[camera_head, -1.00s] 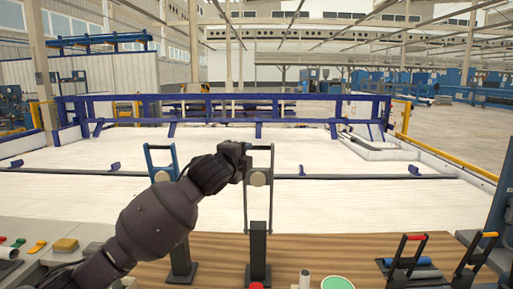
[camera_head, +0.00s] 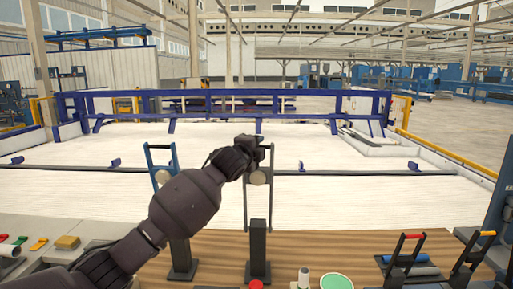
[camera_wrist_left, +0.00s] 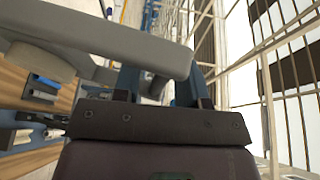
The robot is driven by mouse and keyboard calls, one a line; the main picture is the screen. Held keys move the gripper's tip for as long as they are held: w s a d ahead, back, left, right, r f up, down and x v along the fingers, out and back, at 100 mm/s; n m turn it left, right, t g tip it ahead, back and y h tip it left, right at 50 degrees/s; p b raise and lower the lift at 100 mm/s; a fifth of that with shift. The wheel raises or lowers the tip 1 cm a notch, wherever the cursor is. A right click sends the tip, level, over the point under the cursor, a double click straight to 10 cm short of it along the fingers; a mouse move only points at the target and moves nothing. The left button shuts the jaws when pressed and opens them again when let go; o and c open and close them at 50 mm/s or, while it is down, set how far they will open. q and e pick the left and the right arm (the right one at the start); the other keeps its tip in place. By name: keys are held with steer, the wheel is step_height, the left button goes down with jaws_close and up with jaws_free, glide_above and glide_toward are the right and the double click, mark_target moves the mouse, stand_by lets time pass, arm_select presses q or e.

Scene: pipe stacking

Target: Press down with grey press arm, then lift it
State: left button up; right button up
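The grey press arm (camera_head: 272,195) is a tall narrow frame on a dark stand (camera_head: 258,250) at the wooden table's back edge. It stands upright, its top bar high above the stand. My left gripper (camera_head: 262,146) is at the top of this frame, reaching in from the left and covering part of it. In the left wrist view the grey bar (camera_wrist_left: 120,42) crosses in front of my left gripper's two fingers (camera_wrist_left: 160,85). The fingers are apart with a gap between them; their tips are hidden by the bar. My right gripper is not in view.
A similar blue press arm (camera_head: 148,160) stands just left, behind my left arm. Levers with red and yellow ends (camera_head: 408,250) are at right. A green-topped cylinder (camera_head: 337,281) and a pale pipe (camera_head: 304,278) stand at the front. The middle of the wooden table (camera_head: 330,250) is clear.

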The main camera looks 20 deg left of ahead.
arm_select(q)
steer(key=shift+c, duration=0.3)
jaws_close()
